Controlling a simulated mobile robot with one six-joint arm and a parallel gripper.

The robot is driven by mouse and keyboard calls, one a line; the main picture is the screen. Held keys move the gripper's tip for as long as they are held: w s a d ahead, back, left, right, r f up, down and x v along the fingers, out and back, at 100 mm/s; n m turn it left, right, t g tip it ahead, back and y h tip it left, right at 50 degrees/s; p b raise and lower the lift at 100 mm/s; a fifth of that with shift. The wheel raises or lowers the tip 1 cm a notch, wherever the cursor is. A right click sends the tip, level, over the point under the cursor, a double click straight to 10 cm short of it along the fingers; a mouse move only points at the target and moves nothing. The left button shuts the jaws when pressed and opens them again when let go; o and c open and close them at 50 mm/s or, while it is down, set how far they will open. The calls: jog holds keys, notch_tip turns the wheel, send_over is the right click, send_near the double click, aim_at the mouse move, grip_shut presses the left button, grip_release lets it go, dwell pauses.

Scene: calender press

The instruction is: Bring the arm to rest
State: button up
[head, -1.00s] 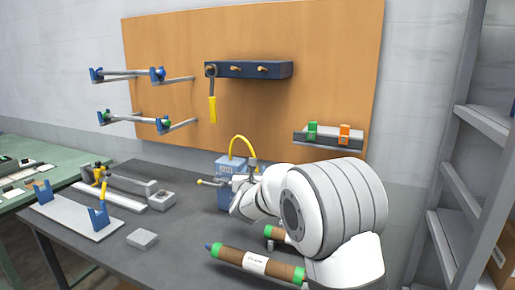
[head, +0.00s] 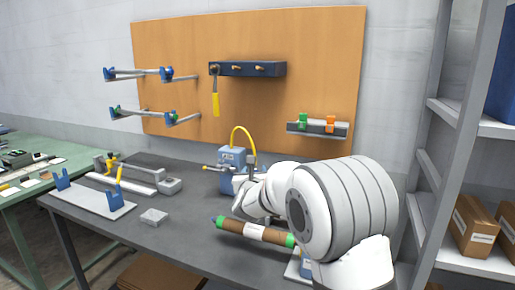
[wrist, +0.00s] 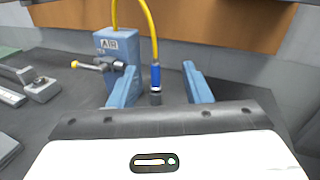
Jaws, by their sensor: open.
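My white arm (head: 340,205) reaches over the dark bench in the head view, and its wrist hides most of the gripper there. In the wrist view my gripper (wrist: 159,70) shows two blue fingers spread apart, with nothing gripped. A yellow hose with a blue and black coupling (wrist: 155,78) hangs in the gap between the fingers as seen there. I cannot tell its distance from them. The blue AIR box (wrist: 117,45) with a side valve stands just beyond the left finger; it also shows in the head view (head: 232,157).
A brown roll with green ends (head: 270,235) lies on the bench (head: 190,195) close to my arm. A small grey block (head: 154,216) and a stand with blue uprights (head: 90,203) are at left. A grey shelf rack with cartons (head: 475,225) stands at right.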

jog(key=s+d+f+n+g, duration=0.3)
jog(key=s+d+n+g, duration=0.2)
jog(key=s+n, duration=0.6)
jog(key=s+d+f+n+g, duration=0.4)
jog(key=s+n, duration=0.8)
jog(key=s, duration=0.6)
jog(key=s+d+f+n+g+y, duration=0.1)
jog(key=s+d+f+n+g, duration=0.3)
jog(key=s+n, duration=0.8)
jog(key=s+d+g, duration=0.2)
jog(key=s+d, duration=0.1)
